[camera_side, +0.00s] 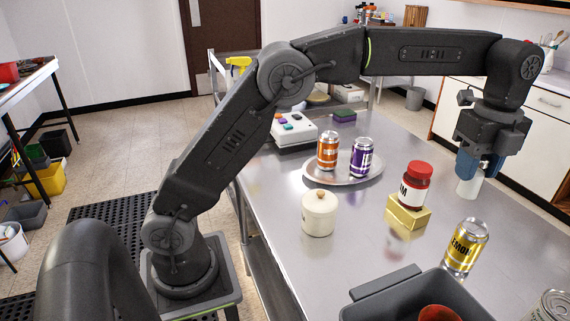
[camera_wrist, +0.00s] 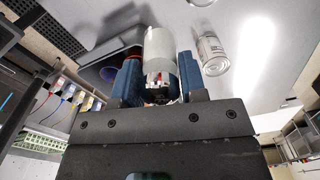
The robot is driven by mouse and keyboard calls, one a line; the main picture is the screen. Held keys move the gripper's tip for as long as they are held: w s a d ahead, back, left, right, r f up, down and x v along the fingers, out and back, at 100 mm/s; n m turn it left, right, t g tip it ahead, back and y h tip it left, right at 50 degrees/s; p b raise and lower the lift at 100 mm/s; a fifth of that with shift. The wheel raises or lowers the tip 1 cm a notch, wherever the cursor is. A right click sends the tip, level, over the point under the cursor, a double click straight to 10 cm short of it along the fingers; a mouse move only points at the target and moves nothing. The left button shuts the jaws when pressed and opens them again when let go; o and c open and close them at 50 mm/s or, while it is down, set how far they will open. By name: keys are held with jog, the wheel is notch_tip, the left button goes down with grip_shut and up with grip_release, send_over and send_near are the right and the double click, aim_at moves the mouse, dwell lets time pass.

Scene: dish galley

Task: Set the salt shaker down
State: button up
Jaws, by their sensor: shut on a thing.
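The salt shaker is a pale, whitish cylinder (camera_side: 467,188) at the right of the side view, below my gripper (camera_side: 481,168). My gripper points down and its blue fingers are shut on the shaker's upper part. The shaker looks upright, with its lower end at or just above the steel table (camera_side: 350,262); I cannot tell whether it touches. In the wrist view the shaker (camera_wrist: 160,48) sits between the two blue fingers of my gripper (camera_wrist: 160,78). The fingers hide its top.
A red-lidded jar (camera_side: 414,188) stands on a yellow block (camera_side: 408,217) left of the shaker. A lemon can (camera_side: 466,248) and grey bin (camera_side: 410,300) are nearer. A lidded pot (camera_side: 319,214) and an oval tray (camera_side: 337,181) with two cans stand farther left.

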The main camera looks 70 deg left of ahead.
jog(key=s+a+n, duration=0.2)
jog(key=a+n, duration=0.8)
jog(key=a, duration=2.4)
jog(key=s+a+n, duration=0.8)
jog(key=s+a, duration=1.2)
jog(key=a, duration=0.3)
jog(key=shift+n, duration=0.3)
jog(key=shift+s+a+f, duration=0.1)
jog(key=shift+a+f, duration=0.05)
jog(key=shift+f, duration=5.35)
jog(key=shift+s+a+f, duration=0.1)
jog(key=shift+f, duration=5.4)
jog(key=shift+f, duration=0.15)
jog(key=o, duration=1)
jog(key=shift+c, duration=0.2)
